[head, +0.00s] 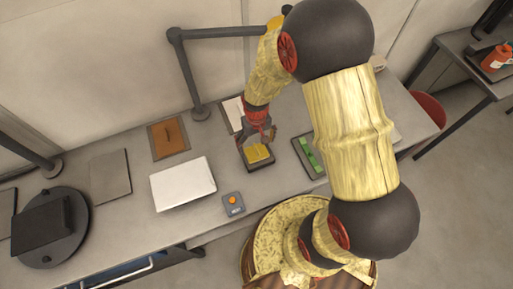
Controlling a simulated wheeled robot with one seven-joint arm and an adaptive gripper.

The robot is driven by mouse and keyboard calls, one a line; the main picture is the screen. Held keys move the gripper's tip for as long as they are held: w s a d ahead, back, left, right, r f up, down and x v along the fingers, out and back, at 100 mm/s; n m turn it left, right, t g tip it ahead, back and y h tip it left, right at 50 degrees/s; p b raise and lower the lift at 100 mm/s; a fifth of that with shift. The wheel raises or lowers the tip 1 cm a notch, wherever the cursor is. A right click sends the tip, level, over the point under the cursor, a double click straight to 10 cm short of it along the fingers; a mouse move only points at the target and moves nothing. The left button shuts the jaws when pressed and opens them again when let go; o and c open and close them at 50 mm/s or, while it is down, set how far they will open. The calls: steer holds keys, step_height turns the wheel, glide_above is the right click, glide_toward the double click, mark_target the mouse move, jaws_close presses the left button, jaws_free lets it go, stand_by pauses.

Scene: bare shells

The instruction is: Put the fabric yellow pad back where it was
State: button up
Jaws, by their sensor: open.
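The yellow pad (257,154) lies on a small dark tray (243,166) on the grey table. My gripper (258,141) is just above the pad, pointing down, with its fingers apart. Parts of the fingers hide the far side of the pad and tray. I cannot tell whether the fingertips touch the pad.
On the table (120,222) are a white laptop-like slab (183,184), a brown board (168,138), a grey box with an orange button (233,204) and a dark tray with a green item (308,154). A dark lamp arm (190,75) stands behind. My arm hides the right part.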

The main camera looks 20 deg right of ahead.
step_height(320, 180, up, 6)
step_height(320, 180, up, 8)
steer(key=t, duration=0.1)
glide_above(256, 148)
steer(key=s+r+t, duration=0.2)
steer(key=s+r, duration=0.1)
steer(key=r, duration=0.7)
steer(key=s+r+t, duration=0.2)
steer(key=s+r, duration=0.9)
steer(key=shift+s+r+t, duration=0.15)
steer(key=shift+r+t, duration=0.15)
steer(key=shift+r, duration=0.1)
step_height(256, 148, down, 15)
steer(key=b, duration=1.5)
steer(key=shift+f, duration=0.15)
steer(key=shift+c, duration=1.1)
